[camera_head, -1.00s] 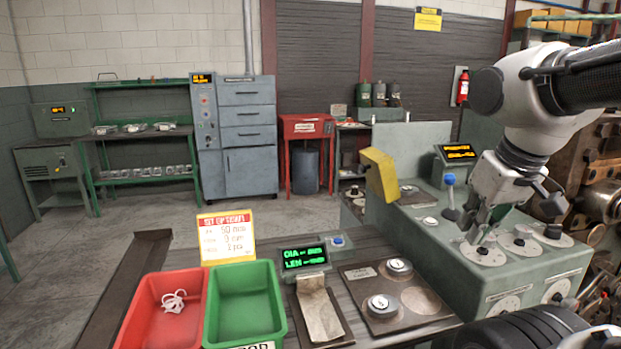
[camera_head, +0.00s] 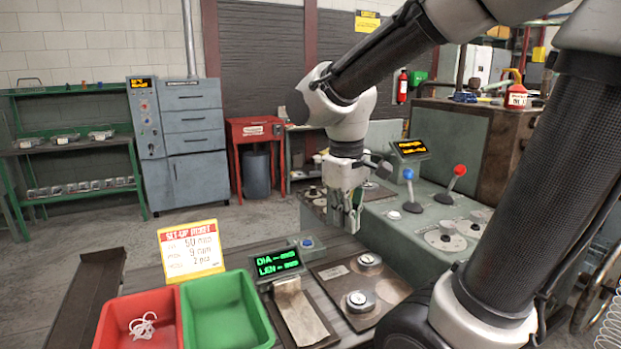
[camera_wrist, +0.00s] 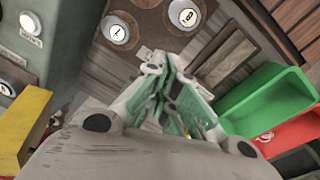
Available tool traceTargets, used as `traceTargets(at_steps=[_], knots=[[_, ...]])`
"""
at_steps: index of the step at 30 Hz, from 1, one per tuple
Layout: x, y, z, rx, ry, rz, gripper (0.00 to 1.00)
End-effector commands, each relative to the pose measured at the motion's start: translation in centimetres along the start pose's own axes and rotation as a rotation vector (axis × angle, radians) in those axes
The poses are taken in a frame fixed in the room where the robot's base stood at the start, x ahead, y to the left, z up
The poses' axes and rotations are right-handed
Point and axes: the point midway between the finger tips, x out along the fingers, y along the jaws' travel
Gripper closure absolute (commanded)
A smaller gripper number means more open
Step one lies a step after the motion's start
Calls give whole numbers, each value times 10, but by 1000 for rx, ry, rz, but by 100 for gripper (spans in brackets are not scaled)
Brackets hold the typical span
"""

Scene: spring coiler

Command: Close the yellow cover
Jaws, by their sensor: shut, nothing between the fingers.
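The yellow cover (camera_wrist: 24,125) shows at the left edge of the wrist view, beside the grey-green machine housing (camera_wrist: 75,35). In the head view it is not visible; my arm and gripper stand in front of where it was. My gripper (camera_head: 353,222) hangs pointing down at the near left end of the machine, in front of its top. In the wrist view my gripper (camera_wrist: 168,75) has its green-padded fingers together and empty. The yellow lies to the left of the fingers there, apart from them. Its tilt cannot be told.
The machine top (camera_head: 415,220) carries a blue-knobbed lever (camera_head: 408,175), a red-knobbed lever (camera_head: 459,170) and a display (camera_head: 409,149). A plate with round weights (camera_head: 361,299), a green bin (camera_head: 225,312) and a red bin (camera_head: 140,322) lie in front.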

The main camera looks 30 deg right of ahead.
Motion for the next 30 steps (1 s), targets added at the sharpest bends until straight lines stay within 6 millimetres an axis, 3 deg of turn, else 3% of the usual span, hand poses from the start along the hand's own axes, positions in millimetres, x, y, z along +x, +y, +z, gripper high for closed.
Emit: traceTargets(at_steps=[5, 12, 16, 19, 21, 24, 30], knots=[[18, -6, -52, -231, -175, 86, 100], [41, -12, -155, -692, -481, 316, 100], [36, -12, -214, -936, -659, 468, 100], [13, -8, -252, -1092, -808, 581, 100], [-7, -2, -264, -1154, -886, 621, 100], [-17, 3, -264, -1192, -938, 626, 100], [-7, 22, -256, -1197, -947, 620, 100]])
